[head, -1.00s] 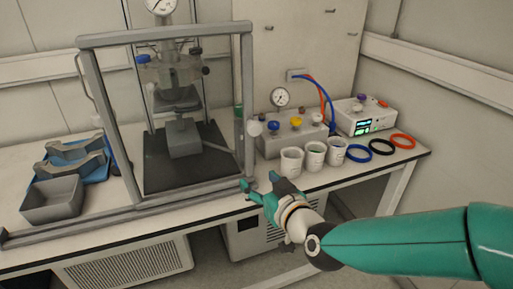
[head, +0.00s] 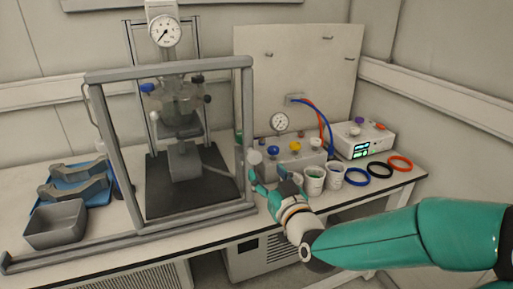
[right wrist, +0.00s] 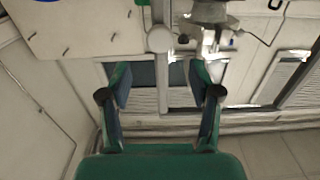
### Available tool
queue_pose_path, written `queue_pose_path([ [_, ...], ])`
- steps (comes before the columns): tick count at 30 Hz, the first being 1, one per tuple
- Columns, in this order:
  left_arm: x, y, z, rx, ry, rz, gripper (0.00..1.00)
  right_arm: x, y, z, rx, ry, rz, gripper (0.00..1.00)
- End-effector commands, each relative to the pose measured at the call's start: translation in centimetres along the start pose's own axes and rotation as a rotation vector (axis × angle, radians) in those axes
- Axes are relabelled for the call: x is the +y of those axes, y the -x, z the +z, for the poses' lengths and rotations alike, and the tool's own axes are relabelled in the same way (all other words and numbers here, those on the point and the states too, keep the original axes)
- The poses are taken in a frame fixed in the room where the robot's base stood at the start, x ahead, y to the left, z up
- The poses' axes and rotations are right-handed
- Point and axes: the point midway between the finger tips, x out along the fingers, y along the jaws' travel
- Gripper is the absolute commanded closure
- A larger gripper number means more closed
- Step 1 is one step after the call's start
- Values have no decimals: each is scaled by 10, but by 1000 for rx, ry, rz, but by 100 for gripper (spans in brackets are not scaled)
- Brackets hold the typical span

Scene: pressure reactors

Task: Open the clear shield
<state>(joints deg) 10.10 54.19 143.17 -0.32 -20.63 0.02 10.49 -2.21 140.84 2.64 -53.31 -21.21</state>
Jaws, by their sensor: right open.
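The clear shield is a see-through pane in a grey frame (head: 170,68) standing in front of the reactor (head: 182,105). A round pale knob (head: 254,157) sits on the frame's right post. My right gripper (head: 267,180) is open and empty, just below and in front of the knob in the head view. In the right wrist view, the grey post and its round knob (right wrist: 159,40) show between and beyond the open fingers (right wrist: 158,76). I cannot tell whether they touch. My left gripper is not in view.
Several white cups (head: 314,180) stand close to the right of my gripper. Behind them is a valve box (head: 290,161) with a gauge. Blue, black and orange rings lie farther right. A grey bin (head: 56,226) stands at left.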

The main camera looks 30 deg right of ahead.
Motion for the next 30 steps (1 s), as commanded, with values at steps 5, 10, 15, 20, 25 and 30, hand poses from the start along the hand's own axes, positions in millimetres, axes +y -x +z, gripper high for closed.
queue_pose_path([
  [5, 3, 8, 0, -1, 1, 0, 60, 0, -40, 1, -4, 1, 0, 37],
  [10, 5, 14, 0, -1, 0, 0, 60, 0, -68, 1, -2, 1, 0, 37],
  [15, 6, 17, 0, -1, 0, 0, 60, 0, -84, 1, -2, 0, 0, 37],
  [20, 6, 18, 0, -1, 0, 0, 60, 1, -89, 2, -2, 1, 0, 37],
  [25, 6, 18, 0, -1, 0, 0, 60, 1, -89, 2, -2, 1, 1, 37],
  [30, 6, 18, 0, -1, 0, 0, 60, 1, -88, 2, -2, 1, 1, 59],
])
